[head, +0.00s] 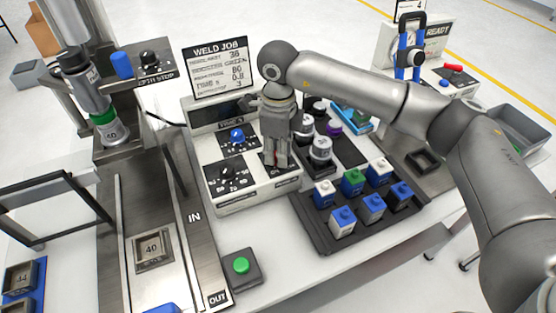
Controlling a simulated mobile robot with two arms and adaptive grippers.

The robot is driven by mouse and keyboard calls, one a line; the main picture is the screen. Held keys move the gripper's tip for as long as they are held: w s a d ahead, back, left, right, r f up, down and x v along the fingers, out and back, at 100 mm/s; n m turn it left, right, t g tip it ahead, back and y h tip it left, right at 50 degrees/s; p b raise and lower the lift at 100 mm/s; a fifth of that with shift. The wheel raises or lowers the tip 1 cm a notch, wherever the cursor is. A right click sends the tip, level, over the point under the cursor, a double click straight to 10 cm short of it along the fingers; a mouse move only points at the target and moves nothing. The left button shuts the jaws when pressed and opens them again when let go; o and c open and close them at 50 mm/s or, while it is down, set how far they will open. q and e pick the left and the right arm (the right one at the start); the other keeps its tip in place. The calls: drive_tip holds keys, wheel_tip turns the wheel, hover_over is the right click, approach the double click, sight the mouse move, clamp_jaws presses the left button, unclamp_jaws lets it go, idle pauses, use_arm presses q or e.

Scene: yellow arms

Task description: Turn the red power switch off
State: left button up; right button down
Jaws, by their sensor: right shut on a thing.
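The white control box (240,197) stands at the centre, with a blue knob (237,136) and a black dial (226,172) on its sloped face. My right gripper (277,160) points down over the right part of this face. Its fingers are closed on a small reddish part, which seems to be the red power switch. The fingers hide most of it, so its position cannot be told. My left gripper is not in view.
A black tray (323,239) with several blue and white blocks and one green one lies at the right. A green button (241,265) is in front. A press with a green-ringed cup (110,128) stands at the left.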

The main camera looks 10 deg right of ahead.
drive_tip(key=shift+n+b, duration=1.2)
drive_tip(key=shift+n, duration=0.2)
drive_tip(key=c, duration=1.2)
unclamp_jaws()
wheel_tip(320, 180, up, 12)
